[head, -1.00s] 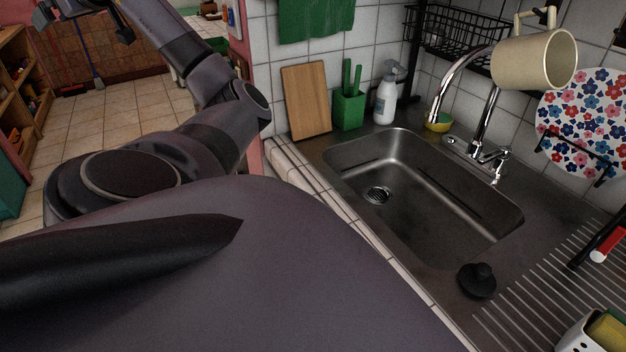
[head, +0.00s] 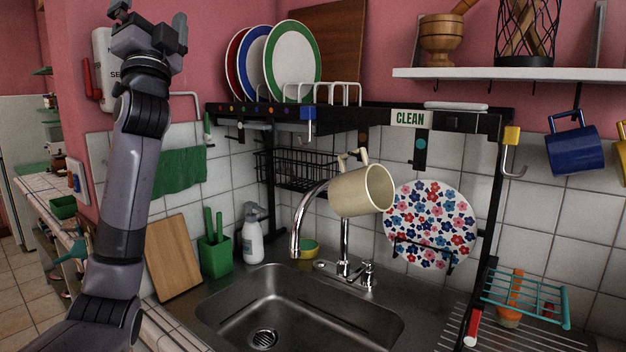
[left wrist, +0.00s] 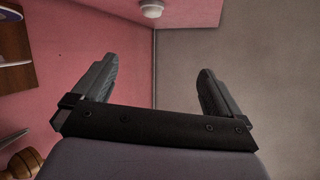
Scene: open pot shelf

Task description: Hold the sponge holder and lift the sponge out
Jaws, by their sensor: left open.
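The white sponge holder with the yellow-and-green sponge is out of view now. It showed at the bottom right corner of the earlier head view. My left gripper (head: 150,22) is raised high at the upper left of the head view, pointing up. In the left wrist view its two fingers (left wrist: 155,85) are spread wide with nothing between them, facing the pink wall and ceiling. It is far from the counter. My right gripper is not in view.
The steel sink (head: 300,312) is at bottom centre. A cream mug (head: 361,190) hangs by the faucet (head: 343,235). A black rack (head: 455,118) holding plates spans the sink. A teal wire rack (head: 525,302) stands at right. A soap bottle (head: 253,238) stands left.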

